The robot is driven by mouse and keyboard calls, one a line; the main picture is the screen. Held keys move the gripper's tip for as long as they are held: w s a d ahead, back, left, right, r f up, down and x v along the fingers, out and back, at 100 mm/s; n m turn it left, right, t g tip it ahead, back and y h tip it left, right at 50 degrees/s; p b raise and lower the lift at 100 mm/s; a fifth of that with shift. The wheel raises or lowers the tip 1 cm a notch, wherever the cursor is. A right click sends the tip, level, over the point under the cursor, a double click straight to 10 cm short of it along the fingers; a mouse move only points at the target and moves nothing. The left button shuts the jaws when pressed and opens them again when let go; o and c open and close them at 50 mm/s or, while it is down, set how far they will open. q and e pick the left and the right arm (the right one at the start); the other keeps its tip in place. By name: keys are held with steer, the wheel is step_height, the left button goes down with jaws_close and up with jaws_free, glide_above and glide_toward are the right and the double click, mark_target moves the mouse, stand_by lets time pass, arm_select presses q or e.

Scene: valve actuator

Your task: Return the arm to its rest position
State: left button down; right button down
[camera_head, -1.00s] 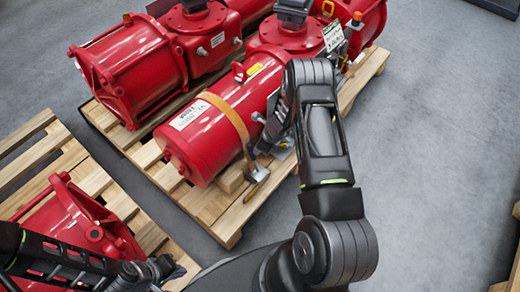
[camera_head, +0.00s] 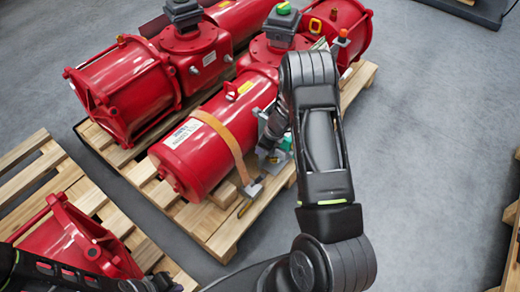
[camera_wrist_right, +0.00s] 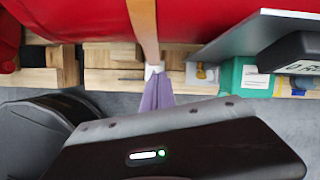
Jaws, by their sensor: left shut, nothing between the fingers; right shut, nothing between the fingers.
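My right arm (camera_head: 325,150) rises from the bottom of the head view and bends over beside the strapped red actuator (camera_head: 200,150). My right gripper (camera_head: 272,135) is at the actuator's right side, near the metal plate, shut and empty. It is partly hidden, and I cannot tell whether it touches anything. My left gripper (camera_head: 160,284) is shut and empty at the bottom edge of the head view, mostly cut off, beside a red frame part (camera_head: 75,245).
The actuator lies on a wooden pallet (camera_head: 215,232), held by an orange strap (camera_head: 228,140). Another red actuator (camera_head: 125,90) lies behind it. A second pallet (camera_head: 30,180) is at left, and wooden slats (camera_head: 512,250) are at the right edge. Grey floor (camera_head: 430,130) is clear at right.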

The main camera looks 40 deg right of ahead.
stand_by(0.8)
steer(key=s+a+f+n+g+h, duration=0.2)
steer(key=s+a+f+n, duration=0.3)
steer(key=s+n, duration=0.55)
steer(key=s+a+r+n+y, duration=0.1)
steer(key=s+a+n, duration=0.45)
steer(key=a, duration=0.35)
steer(key=s+a+r+n+y, duration=0.1)
steer(key=s+a+n+y, duration=0.1)
steer(key=s+a+n, duration=0.35)
steer(key=s+a+n+y, duration=0.1)
steer(key=s+a+n, duration=0.2)
steer(key=a+n, duration=0.55)
steer(key=a+r+m+p, duration=0.1)
steer(key=a+r+p, duration=0.1)
steer(key=r+p, duration=0.4)
steer(key=s+a+r+m+g+p, duration=0.1)
steer(key=a+r+p, duration=0.1)
steer(key=r+p, duration=0.4)
steer(key=shift+a+r, duration=0.3)
steer(key=shift+r, duration=0.35)
